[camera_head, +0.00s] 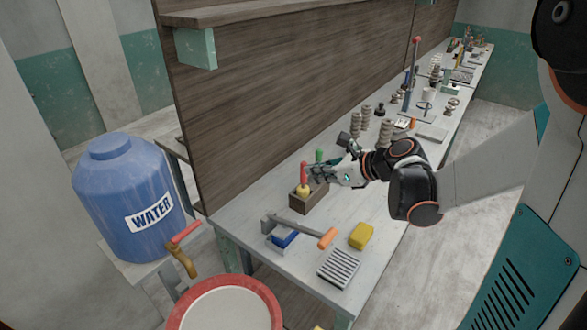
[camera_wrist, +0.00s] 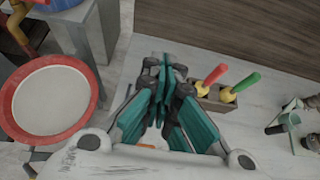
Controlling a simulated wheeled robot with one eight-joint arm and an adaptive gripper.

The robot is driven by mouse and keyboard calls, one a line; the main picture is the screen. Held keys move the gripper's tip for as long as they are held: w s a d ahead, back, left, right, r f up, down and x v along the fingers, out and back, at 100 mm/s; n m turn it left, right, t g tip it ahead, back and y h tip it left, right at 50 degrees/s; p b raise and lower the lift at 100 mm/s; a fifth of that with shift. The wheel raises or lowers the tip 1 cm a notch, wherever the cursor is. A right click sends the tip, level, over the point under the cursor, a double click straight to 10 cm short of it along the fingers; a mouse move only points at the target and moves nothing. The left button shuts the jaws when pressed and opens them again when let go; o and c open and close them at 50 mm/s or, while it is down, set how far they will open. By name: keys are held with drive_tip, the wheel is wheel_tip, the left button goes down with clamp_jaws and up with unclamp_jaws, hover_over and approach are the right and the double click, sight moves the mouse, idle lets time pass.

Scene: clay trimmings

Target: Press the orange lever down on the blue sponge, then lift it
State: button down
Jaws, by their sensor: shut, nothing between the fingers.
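The orange lever (camera_head: 327,238) is an orange grip on a grey bar that reaches right from a press at the table's near end. The blue sponge (camera_head: 284,239) sits under the bar on the press base, partly covered by it; I cannot tell whether they touch. My gripper (camera_head: 318,171) is shut and empty, up and behind the lever, by the wooden tool box and apart from the lever. In the wrist view my closed teal fingers (camera_wrist: 166,85) fill the middle and hide the sponge; a small orange patch shows low between them.
A wooden box (camera_head: 318,196) with red- and green-handled tools stands close to my gripper. A yellow sponge (camera_head: 361,236) and a ribbed grey rack (camera_head: 339,268) lie right of the press. A blue water barrel (camera_head: 130,195) and a red-rimmed basin (camera_head: 270,294) stand off the table's left end.

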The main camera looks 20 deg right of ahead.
drive_tip(key=w+r+b+x, duration=0.1)
drive_tip(key=r+x, duration=0.1)
drive_tip(key=x, duration=1)
drive_tip(key=shift+w+a+b, duration=0.4)
drive_tip(key=shift+a, duration=0.15)
idle(0.8)
